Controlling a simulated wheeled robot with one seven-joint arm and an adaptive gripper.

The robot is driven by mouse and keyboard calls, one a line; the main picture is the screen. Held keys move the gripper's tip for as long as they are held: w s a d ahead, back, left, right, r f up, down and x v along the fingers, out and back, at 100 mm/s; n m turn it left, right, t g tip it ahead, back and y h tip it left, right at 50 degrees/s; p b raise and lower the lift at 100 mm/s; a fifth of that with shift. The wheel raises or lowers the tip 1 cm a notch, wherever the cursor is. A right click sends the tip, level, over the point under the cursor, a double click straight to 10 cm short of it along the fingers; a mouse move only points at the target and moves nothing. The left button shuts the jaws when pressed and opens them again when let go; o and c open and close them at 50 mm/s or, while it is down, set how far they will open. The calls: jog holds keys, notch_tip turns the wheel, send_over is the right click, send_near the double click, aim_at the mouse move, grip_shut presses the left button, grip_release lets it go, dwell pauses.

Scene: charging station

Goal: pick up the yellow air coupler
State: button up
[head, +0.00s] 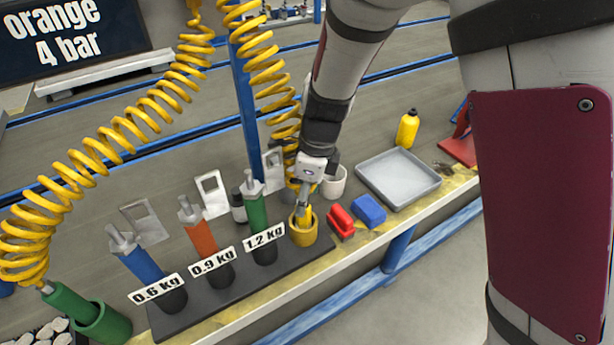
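The yellow air coupler (302,217) stands roughly upright in a yellow cup-like holder (303,236) on the bench, right of the dark rack. A yellow coiled hose (284,128) hangs down behind my arm towards it. My gripper (303,207) points down at the coupler's upper part, and its fingers overlap it in the picture. The fingers are small and partly hidden, so I cannot tell whether they are closed on it or only beside it.
A dark rack (232,290) holds blue, orange and green tools labelled 0.6, 0.9 and 1.2 kg. A red block (341,221), a blue block (369,210) and a grey tray (399,179) lie to the right. A green coupler (66,301) sits at lower left.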

jog(key=shift+w+a+f+b, duration=0.15)
jog(key=shift+f+b, duration=0.4)
jog(key=shift+f, duration=0.45)
jog(key=shift+s+a+f+b, duration=0.1)
jog(key=shift+a+f+b, duration=0.1)
jog(key=shift+f+b, duration=0.6)
jog(key=shift+w+a+f+b, duration=0.15)
jog(key=shift+f+b, duration=0.15)
jog(key=shift+f, duration=0.9)
jog(key=shift+s, duration=0.1)
jog(key=shift+c, duration=0.5)
grip_shut()
